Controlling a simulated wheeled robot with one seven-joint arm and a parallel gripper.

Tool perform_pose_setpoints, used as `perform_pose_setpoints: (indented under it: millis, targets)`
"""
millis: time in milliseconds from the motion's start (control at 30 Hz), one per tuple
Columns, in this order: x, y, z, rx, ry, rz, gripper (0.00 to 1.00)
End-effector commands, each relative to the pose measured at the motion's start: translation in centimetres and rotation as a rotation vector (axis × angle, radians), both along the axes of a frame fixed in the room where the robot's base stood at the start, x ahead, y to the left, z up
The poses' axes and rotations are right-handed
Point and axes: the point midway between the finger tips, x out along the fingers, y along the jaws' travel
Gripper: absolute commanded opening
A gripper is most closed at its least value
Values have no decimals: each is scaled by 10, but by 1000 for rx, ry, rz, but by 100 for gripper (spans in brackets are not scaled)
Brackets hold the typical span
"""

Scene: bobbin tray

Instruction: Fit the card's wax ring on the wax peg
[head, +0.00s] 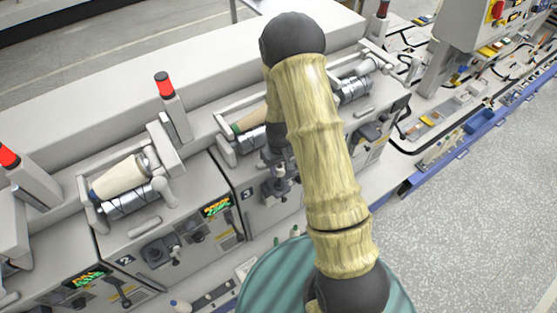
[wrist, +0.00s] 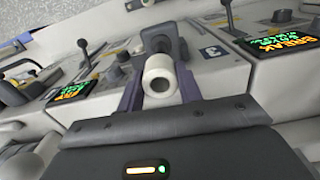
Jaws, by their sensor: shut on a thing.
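A white, thick-walled wax ring (wrist: 160,78) with a dark round hole sits between the fingers of my gripper (wrist: 159,94) in the wrist view. The gripper is shut on it, and the ring's open end faces the camera. Just beyond the ring is a dark rounded fitting (wrist: 162,40) on the machine front, beside the number 3. I cannot tell whether the ring touches this fitting, and no bare wax peg shows clearly. In the head view my arm stands in front of unit 3 (head: 262,193) and I cannot make out the fingers or the ring.
Lit displays (wrist: 286,48) flank the fitting, with a black lever (wrist: 227,14) nearby. In the head view, unit 2 (head: 150,255) with its yarn bobbin (head: 118,177) stands to the left. A blue-edged conveyor (head: 470,135) runs at the right. The grey floor at right is clear.

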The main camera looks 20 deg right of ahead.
Motion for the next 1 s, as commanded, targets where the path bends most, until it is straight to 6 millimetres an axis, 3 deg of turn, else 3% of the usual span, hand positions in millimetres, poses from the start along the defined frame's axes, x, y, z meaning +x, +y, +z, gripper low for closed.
perform_pose_setpoints:
  millis: [367,1000]
  targets:
    - [0,0,-7,0,0,-1,14]
    - [0,-1,-58,0,0,-4,14]
